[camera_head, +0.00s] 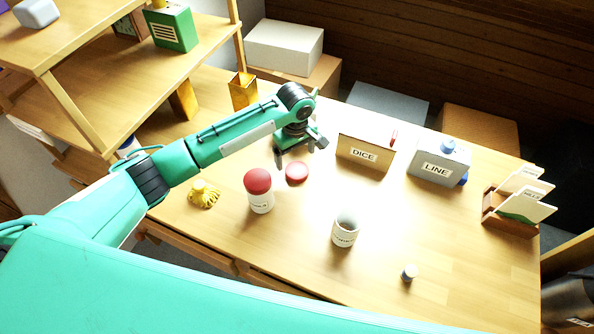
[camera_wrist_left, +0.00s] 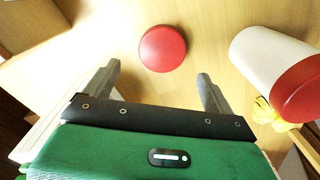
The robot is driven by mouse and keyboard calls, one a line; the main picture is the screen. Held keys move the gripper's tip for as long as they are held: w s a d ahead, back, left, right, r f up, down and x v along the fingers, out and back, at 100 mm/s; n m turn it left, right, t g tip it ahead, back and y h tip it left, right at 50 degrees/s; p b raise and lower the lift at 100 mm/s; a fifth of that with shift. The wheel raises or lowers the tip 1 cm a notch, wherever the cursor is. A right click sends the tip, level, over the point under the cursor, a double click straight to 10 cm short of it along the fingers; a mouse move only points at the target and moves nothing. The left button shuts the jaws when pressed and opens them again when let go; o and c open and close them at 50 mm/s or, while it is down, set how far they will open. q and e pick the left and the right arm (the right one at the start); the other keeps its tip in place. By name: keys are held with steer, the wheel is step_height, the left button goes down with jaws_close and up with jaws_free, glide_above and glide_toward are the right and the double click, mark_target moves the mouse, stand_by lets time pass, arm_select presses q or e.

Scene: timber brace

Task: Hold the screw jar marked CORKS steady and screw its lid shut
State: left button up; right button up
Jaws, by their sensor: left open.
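A loose red lid (camera_head: 297,172) lies flat on the table; it also shows in the left wrist view (camera_wrist_left: 162,48). My left gripper (camera_head: 300,156) is open and empty above the lid, its fingers pointing down; in the left wrist view the lid appears just beyond and between the fingertips (camera_wrist_left: 158,70). An open white jar (camera_head: 345,232) without a lid stands upright to the lid's lower right. A second white jar (camera_head: 261,202) with a red lid on it stands to the lid's left; it also shows in the left wrist view (camera_wrist_left: 272,60). Both jar labels are too small to read. My right gripper is not visible.
Boxes marked DICE (camera_head: 363,154) and LINE (camera_head: 437,170) stand at the back, with a card rack (camera_head: 515,210) at the right. The table around the open jar is clear.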

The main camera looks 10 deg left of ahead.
mark_target(297, 170)
arm_select(q)
steer(key=f, duration=0.2)
steer(key=f+p, duration=0.1)
steer(key=f, duration=0.1)
steer(key=shift+s+d+f, duration=0.1)
steer(key=shift+s+d, duration=0.2)
steer(key=shift+s, duration=0.1)
steer(key=shift+f, duration=0.5)
steer(key=c, duration=1.1)
steer(key=shift+o, duration=0.2)
step_height(297, 170, up, 20)
steer(key=b, duration=0.1)
